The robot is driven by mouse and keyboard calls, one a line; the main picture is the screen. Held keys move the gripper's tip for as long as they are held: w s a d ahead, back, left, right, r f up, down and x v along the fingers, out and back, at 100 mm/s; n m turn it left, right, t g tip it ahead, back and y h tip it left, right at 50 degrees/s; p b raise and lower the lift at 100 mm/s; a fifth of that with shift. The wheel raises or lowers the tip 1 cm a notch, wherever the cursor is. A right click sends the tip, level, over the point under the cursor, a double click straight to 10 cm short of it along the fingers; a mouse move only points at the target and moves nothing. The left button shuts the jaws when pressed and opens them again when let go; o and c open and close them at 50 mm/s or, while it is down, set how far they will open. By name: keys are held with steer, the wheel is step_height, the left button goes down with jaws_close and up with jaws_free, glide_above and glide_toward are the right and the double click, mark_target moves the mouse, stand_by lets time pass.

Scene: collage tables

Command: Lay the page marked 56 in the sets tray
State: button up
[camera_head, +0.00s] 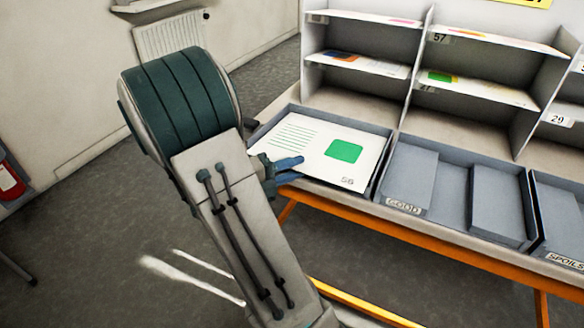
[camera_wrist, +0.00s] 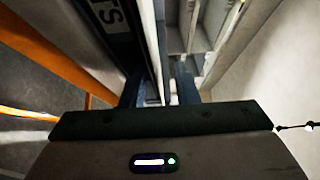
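The page marked 56 (camera_head: 309,161) is white with green lines and a green square. It lies flat, face up, over the leftmost grey tray (camera_head: 379,165), with its front edge near or over the tray's front rim. My gripper (camera_head: 290,168) is at the page's left front edge, one blue finger showing over the page. In the wrist view the two dark fingers (camera_wrist: 159,88) stand apart with a gap between them, and a thin pale edge runs through it. The tray's label shows partly there, ending in TS. Whether the page rests on the tray floor cannot be told.
A tray labelled GOOD (camera_head: 404,207) stands to the right, and one labelled SPOILS (camera_head: 566,262) is at the right edge. Shelves (camera_head: 455,125) with coloured pages and number tags rise behind. An orange rail (camera_head: 440,249) runs along the front of the table.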

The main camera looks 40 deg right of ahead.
steer(key=p+v, duration=0.3)
steer(key=v, duration=1)
steer(key=shift+a, duration=0.4)
